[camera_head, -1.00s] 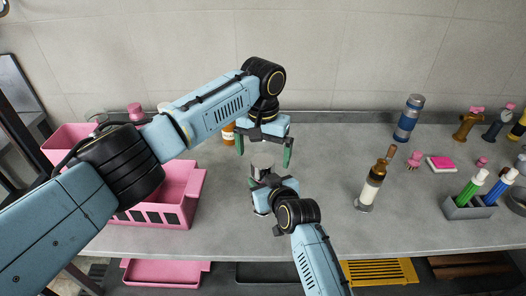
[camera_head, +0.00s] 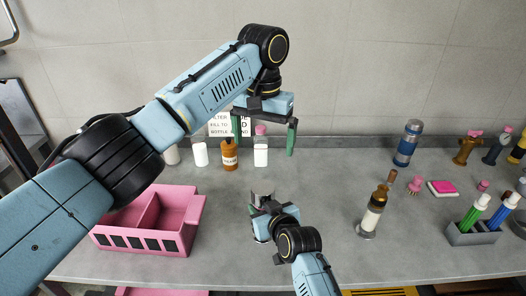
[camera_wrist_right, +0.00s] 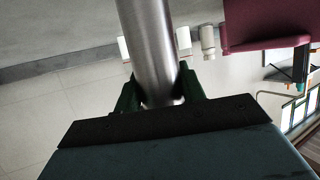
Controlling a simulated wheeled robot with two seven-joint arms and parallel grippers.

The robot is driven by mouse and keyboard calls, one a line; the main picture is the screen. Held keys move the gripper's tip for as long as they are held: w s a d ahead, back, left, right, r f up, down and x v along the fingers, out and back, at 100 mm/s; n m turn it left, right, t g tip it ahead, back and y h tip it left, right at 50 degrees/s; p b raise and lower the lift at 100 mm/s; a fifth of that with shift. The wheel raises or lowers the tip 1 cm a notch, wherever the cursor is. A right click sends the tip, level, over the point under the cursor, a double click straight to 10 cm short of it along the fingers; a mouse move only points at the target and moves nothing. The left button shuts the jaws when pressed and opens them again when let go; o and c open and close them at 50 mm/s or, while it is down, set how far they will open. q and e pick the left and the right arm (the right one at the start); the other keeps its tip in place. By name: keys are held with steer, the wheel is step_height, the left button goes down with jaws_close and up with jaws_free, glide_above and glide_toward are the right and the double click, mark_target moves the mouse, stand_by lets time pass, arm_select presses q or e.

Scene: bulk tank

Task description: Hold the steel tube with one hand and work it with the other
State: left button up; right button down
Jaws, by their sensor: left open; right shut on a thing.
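The steel tube (camera_wrist_right: 152,45) is a bare, shiny cylinder between the dark green fingers of my right gripper (camera_wrist_right: 160,88) in the right wrist view. The gripper is shut on it. In the head view the tube (camera_head: 260,230) shows in part as a grey cylinder over the middle of the bench, with my right gripper (camera_head: 266,208) and wrist covering much of it. Its lower end is hard to make out. My left gripper (camera_head: 265,137) hangs above and behind the tube, apart from it. Its green fingers are spread wide with nothing between them.
A pink divided bin (camera_head: 150,240) sits at left. An amber bottle (camera_head: 229,155) and white bottles (camera_head: 200,155) stand along the wall. A blue flask (camera_head: 408,143), a tan-and-white bottle (camera_head: 373,212) and a pen holder (camera_head: 472,232) are at right. The bench (camera_head: 320,180) between is mostly clear.

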steer(key=c, duration=0.8)
jaws_free()
steer(key=shift+o, duration=0.2)
steer(key=p+v, duration=0.2)
steer(key=v, duration=1.1)
steer(key=shift+s, duration=0.2)
steer(key=shift+d, duration=0.15)
